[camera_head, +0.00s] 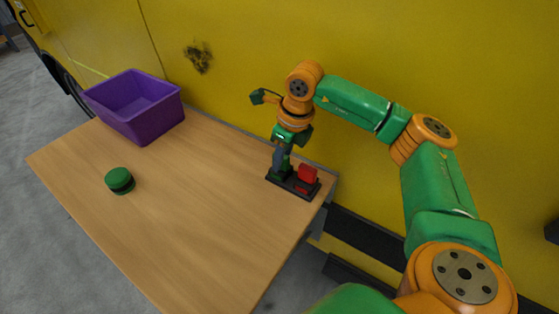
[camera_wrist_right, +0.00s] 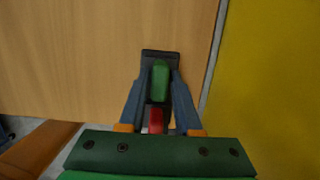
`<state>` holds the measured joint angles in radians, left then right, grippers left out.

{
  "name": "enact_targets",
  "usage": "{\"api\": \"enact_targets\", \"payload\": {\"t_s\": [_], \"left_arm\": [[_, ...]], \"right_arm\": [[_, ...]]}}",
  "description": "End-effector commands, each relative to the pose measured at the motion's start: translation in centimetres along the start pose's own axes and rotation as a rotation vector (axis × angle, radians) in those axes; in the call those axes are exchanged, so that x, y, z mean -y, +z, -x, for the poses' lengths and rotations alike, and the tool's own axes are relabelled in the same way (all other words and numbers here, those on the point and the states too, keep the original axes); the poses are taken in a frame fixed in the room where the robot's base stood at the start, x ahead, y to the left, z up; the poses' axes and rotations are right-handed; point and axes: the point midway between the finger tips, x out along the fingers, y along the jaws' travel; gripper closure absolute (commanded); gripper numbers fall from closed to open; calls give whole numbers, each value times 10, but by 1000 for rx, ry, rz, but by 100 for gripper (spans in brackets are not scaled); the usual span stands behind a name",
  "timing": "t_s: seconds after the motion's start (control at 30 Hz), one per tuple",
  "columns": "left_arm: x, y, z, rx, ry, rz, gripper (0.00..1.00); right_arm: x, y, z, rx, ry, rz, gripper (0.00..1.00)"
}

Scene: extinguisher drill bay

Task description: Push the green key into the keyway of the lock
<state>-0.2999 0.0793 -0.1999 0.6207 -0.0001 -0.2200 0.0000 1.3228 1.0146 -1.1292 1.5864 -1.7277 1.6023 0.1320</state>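The lock is a low dark base (camera_head: 301,190) with a red block (camera_head: 307,174) on it, at the table's right edge in the head view. In the right wrist view the dark base (camera_wrist_right: 160,55) reaches past the fingertips and the red block (camera_wrist_right: 156,118) shows nearer the palm. My right gripper (camera_head: 279,168) points down over the left part of the base. Its two blue-grey fingers are closed on both sides of the green key (camera_wrist_right: 161,80). The key's lower end and the keyway are hidden. My left gripper is not in view.
A purple bin (camera_head: 118,112) stands at the table's far left corner. A round green and black object (camera_head: 120,181) sits on the left of the wooden table (camera_head: 190,215). The table's middle is clear.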

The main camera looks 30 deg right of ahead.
Motion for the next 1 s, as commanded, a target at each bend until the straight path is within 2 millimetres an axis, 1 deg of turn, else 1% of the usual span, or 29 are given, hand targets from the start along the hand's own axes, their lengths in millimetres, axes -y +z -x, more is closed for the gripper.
{"api": "enact_targets", "payload": {"t_s": [0.03,0.1,0.37,0.9,1.0], "left_arm": [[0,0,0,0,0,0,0],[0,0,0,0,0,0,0],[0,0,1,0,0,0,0],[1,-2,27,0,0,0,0],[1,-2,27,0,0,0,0]], "right_arm": [[0,0,0,0,0,0,84],[0,0,0,0,0,0,100],[0,0,1,0,0,0,100],[0,6,30,0,0,0,100],[0,6,30,0,0,0,100]]}}
